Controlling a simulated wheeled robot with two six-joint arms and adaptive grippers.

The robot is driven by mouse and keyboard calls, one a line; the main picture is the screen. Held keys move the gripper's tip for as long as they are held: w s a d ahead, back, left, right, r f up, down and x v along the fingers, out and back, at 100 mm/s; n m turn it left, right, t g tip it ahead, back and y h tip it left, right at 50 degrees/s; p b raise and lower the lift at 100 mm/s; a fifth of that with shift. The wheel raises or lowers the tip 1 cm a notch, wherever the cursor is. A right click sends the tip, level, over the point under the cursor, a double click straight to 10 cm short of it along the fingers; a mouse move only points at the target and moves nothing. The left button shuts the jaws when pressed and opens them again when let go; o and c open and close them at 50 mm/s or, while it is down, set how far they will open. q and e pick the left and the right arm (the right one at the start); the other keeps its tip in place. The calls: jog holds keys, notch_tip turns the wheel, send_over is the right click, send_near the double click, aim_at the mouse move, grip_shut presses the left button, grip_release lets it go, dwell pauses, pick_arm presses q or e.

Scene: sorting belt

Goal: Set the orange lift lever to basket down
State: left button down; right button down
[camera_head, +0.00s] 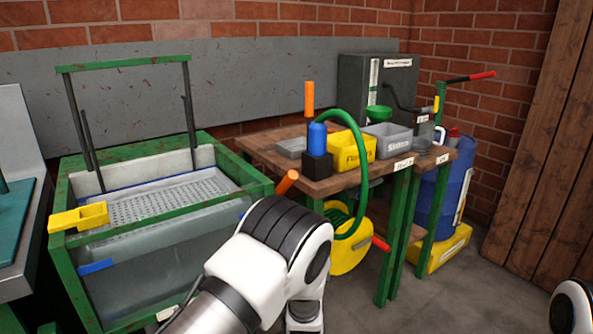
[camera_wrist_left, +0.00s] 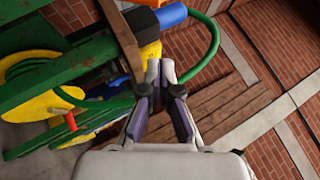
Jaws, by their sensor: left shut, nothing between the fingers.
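The orange lift lever (camera_head: 287,182) shows as a short orange handle by the right front corner of the green-framed tank (camera_head: 250,192). It leans up to the right, and its lower part is hidden behind my left arm. The perforated metal basket (camera_head: 165,203) lies level, high in the tank near the rim. My left gripper (camera_wrist_left: 160,68) shows in the left wrist view, shut and empty, its fingertips close together. In the head view its fingers are hidden by my arm. My right gripper is out of view.
Bare floor (camera_head: 450,300) lies at lower right.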

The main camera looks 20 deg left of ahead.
pick_arm(q)
jog(key=shift+f, duration=0.2)
jog(key=shift+w, duration=0.1)
jog(key=s+a+b+x, duration=0.1)
jog(key=a+x, duration=0.1)
jog(key=x, duration=1)
jog(key=shift+w+a+r, duration=0.35)
jog(key=shift+r, duration=0.2)
jog(key=shift+r, duration=0.1)
